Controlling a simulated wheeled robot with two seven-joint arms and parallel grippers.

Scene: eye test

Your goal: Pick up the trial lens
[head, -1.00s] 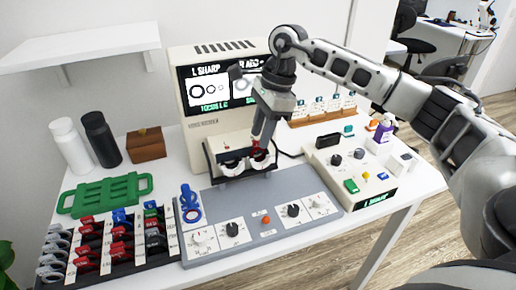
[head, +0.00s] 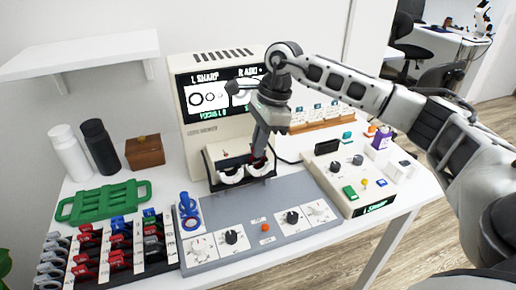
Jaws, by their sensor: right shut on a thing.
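My right gripper (head: 261,154) reaches down in front of the lens machine and is shut on a trial lens with a red tab (head: 258,163). The lens is at the right-hand white ring (head: 260,170) of the black holder; I cannot tell whether it is seated in it. The left-hand white ring (head: 231,175) is beside it. More lenses with red, blue, green and grey tabs fill the black rack (head: 172,257) at the lower left. My left gripper is not in view.
The machine (head: 200,140) has a lit screen. A grey panel with knobs (head: 265,238) lies in front. A green tray (head: 103,202), a blue stand (head: 188,207) and a brown box (head: 144,152) are left; a white control box (head: 350,195) is right.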

